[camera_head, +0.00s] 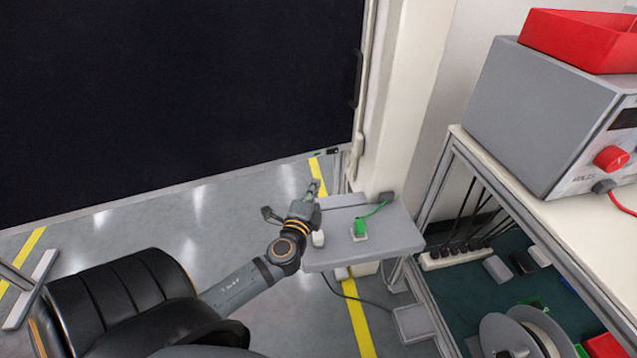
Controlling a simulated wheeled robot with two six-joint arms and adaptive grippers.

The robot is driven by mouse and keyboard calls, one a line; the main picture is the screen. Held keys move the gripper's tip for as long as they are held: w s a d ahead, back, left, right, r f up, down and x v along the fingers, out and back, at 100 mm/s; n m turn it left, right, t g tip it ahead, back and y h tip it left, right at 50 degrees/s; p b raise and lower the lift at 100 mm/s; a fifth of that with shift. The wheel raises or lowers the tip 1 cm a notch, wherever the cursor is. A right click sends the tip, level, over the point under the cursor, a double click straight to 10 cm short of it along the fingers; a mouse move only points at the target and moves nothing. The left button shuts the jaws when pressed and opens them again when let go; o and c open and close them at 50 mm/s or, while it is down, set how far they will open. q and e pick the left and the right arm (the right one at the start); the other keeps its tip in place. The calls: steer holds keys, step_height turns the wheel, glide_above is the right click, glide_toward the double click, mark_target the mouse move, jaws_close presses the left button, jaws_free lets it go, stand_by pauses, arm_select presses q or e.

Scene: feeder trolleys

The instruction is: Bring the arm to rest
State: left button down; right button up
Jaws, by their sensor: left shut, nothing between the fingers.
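My left arm reaches from the bottom of the view toward a small grey shelf. My left gripper (313,190) is shut with nothing held, at the shelf's left edge, its tips pointing away from me. I cannot tell whether it touches the shelf. My right gripper is not in view.
A bench with a grey device (530,110) and a red bin (580,40) stands at the right. Below it are a power strip (455,256) and a cable reel (520,335). A large black panel (180,90) fills the upper left. Open floor (220,215) lies left of my arm.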

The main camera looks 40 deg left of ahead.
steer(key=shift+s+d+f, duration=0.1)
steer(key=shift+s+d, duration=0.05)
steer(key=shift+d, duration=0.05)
